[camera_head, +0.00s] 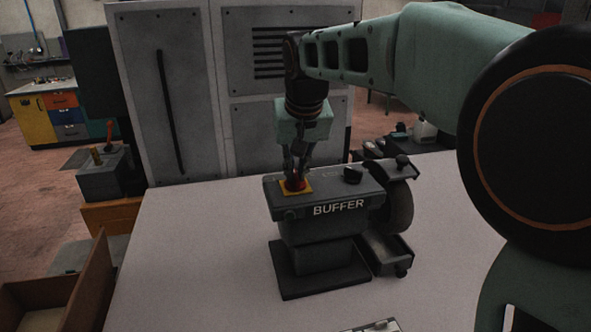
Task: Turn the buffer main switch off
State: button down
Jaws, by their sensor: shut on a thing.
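The buffer (318,225) is a dark grey machine labelled "BUFFER", standing on the grey tabletop. A red switch knob on a yellow plate (305,188) sits at the left of its top face. My gripper (296,180) points straight down and its fingers are shut on the red knob, which they partly hide. A second, black knob (353,174) sits farther right on the top. The switch's exact angle is too small to tell. The buffing wheel (400,208) is at the machine's right side.
The grey table (190,260) is clear left of the buffer. A tall grey cabinet (185,90) stands behind. A wooden box (75,285) is at the lower left. A small light object (378,326) lies at the front edge. My arm fills the right side.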

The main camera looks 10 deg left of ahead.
jog(key=shift+n, duration=0.4)
jog(key=c, duration=2)
grip_release()
jog(key=v, duration=1.2)
jog(key=shift+w+d, duration=0.1)
jog(key=shift+d, duration=0.05)
